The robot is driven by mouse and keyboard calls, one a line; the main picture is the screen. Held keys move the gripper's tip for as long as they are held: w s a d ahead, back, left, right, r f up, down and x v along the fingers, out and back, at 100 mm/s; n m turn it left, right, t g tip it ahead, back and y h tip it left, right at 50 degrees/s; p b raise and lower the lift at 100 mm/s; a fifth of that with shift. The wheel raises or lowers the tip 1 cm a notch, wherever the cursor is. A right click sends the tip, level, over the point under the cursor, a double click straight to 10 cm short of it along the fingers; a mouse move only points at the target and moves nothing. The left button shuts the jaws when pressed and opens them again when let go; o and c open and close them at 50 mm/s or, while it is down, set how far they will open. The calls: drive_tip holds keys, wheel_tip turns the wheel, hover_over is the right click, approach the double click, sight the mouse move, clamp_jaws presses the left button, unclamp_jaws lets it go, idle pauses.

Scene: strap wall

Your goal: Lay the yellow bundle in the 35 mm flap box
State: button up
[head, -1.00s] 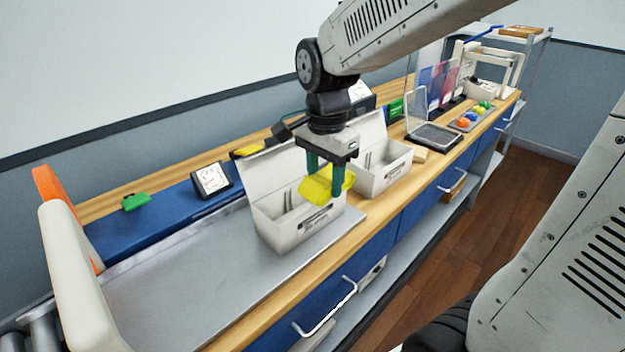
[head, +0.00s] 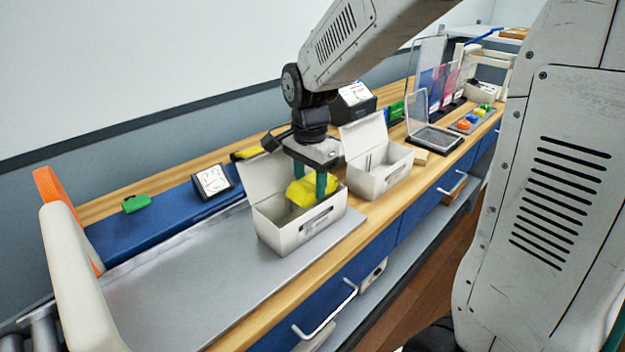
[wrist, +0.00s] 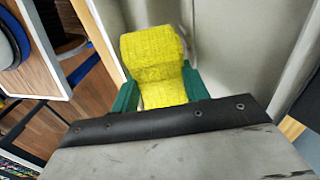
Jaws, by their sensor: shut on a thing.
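The yellow bundle (head: 312,190) is between the green fingers of my gripper (head: 308,187), which is shut on it. My gripper points down into a white flap box (head: 291,236) with its lid raised at the back. The label on the box front is too small to read.
A second white flap box (head: 377,176) stands open just to the right. A small dial display (head: 212,181) and a green item (head: 136,203) are at the back left. The grey metal surface (head: 190,285) left of the near box is clear.

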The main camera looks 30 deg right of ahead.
sight(310, 180)
drive_tip(key=shift+f, duration=0.55)
drive_tip(key=o, duration=0.7)
wheel_tip(310, 180, up, 13)
drive_tip(key=s+f+n, duration=0.2)
drive_tip(key=s+n, duration=0.5)
drive_tip(key=s, duration=0.4)
drive_tip(key=s+f+n+t, duration=0.1)
drive_tip(key=s+f+n, duration=0.1)
drive_tip(key=s+n, duration=0.5)
drive_tip(key=s+d, duration=0.1)
drive_tip(key=s, duration=0.4)
